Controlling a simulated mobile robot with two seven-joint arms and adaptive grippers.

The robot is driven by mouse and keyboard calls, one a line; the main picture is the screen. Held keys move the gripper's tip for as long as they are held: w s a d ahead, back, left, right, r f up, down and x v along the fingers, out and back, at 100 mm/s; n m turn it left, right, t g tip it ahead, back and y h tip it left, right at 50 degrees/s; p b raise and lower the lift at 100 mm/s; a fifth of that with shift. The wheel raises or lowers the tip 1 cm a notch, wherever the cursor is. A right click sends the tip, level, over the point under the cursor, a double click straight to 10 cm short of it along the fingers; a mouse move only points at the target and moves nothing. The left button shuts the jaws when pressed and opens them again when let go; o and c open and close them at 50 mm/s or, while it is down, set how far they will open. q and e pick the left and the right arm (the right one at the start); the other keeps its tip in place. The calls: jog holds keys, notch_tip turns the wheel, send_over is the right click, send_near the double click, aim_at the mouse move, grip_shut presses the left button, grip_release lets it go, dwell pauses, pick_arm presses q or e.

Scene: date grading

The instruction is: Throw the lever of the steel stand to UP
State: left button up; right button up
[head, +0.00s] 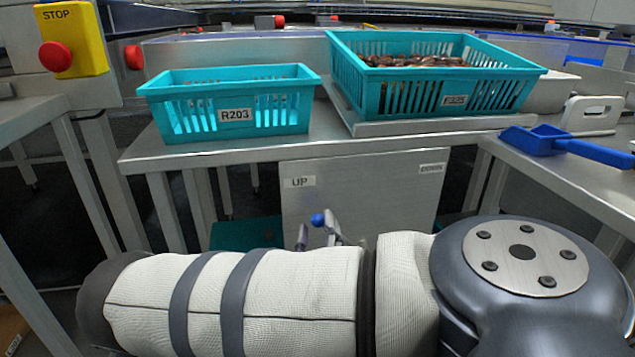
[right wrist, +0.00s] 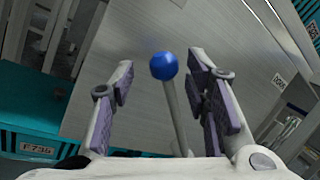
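The steel stand (head: 362,192) has an UP label (head: 299,181) at its upper left and a DOWN label (head: 431,168) at its upper right. Its lever ends in a blue ball (head: 318,220), which shows below the UP label in the head view. My right gripper (head: 320,236) is at the lever, mostly hidden behind my arm. In the right wrist view the gripper (right wrist: 163,66) is open, with the blue ball (right wrist: 164,67) and grey rod (right wrist: 175,115) between its fingers. Gaps show on both sides. The lever's pivot is hidden. My left gripper is out of view.
A teal crate (head: 222,88) labelled R203 and a larger teal crate (head: 440,72) full of dates stand on the steel table (head: 255,150) above. A blue scoop (head: 565,144) lies at right. A yellow stop box (head: 85,30) is at upper left.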

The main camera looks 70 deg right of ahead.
jog(key=v, duration=1.2)
